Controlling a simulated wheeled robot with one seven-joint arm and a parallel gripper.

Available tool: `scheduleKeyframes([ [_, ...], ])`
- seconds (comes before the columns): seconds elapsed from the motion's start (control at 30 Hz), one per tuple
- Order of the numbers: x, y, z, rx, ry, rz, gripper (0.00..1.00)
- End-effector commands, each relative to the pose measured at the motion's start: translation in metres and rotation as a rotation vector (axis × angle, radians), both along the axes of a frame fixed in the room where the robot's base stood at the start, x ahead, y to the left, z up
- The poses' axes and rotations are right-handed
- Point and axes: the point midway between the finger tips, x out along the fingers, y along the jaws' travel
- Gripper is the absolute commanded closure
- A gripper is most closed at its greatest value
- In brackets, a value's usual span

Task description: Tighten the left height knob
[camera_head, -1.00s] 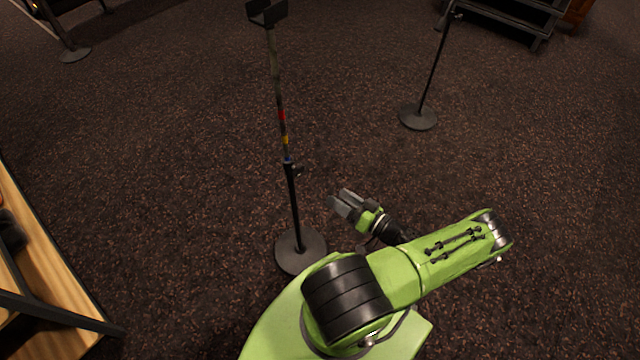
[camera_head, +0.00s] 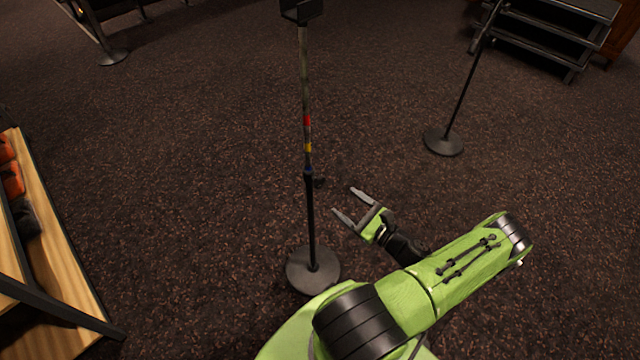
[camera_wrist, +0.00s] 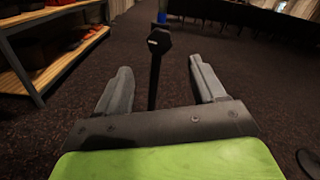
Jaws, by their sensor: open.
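A stand with a round dark base (camera_head: 298,278) and a black lower pole stands in the middle of the head view. Its upper pole (camera_head: 306,85) has red and yellow bands. The dark height knob (camera_head: 319,181) sticks out to the right of the pole at the collar. In the wrist view the knob (camera_wrist: 159,41) shows large, between and beyond my fingertips. My gripper (camera_head: 343,201) is open and empty, to the right of the pole and a little below the knob in the head view. The fingers point toward the stand and look apart from the knob.
Another stand with a round base (camera_head: 443,141) is at the right, near dark steps (camera_head: 545,35). A wooden shelf (camera_head: 55,250) stands at the left edge. Open carpet (camera_head: 200,150) lies around the stand.

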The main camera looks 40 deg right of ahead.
Motion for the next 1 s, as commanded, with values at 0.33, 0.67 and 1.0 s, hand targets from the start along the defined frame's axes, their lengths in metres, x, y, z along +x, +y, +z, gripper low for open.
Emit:
scheduleKeyframes([
  [0.33,0.086,0.004,-0.002,-0.002,-0.001,0.004,0.31],
  [0.67,0.111,0.003,-0.001,-0.002,0.001,0.000,0.31],
  [1.0,0.110,0.003,-0.001,-0.002,0.001,0.000,0.63],
])
